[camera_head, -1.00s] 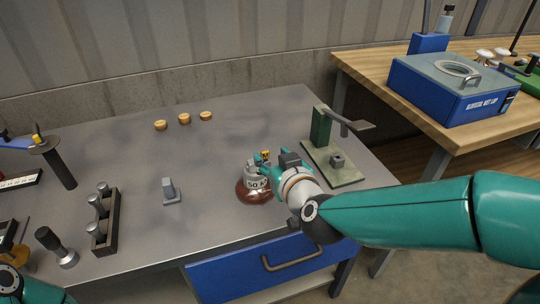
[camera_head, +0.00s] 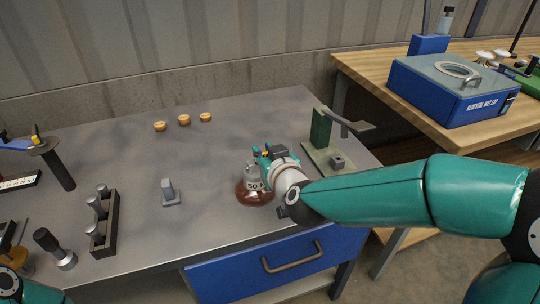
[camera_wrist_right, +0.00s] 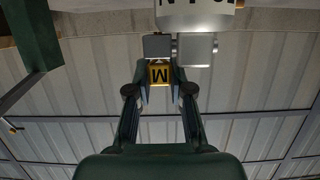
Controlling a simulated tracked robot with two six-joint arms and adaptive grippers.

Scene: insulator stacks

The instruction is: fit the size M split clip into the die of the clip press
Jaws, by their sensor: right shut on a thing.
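The size M split clip (camera_wrist_right: 159,74) is a small yellow piece marked with an M. My right gripper (camera_wrist_right: 160,92) is shut on it, one finger on each side. In the head view the clip shows as a small yellow spot (camera_head: 266,153), partly hidden by the gripper, above and behind the brown insulator. The clip press (camera_head: 319,130) is green with a lever and stands to the right of my right gripper. Its die (camera_head: 338,161) is a small grey block on the base plate, apart from the clip. My left gripper is out of view.
A brown insulator (camera_head: 252,196) with a lettered grey cap (camera_head: 250,178) stands close beside my right gripper.

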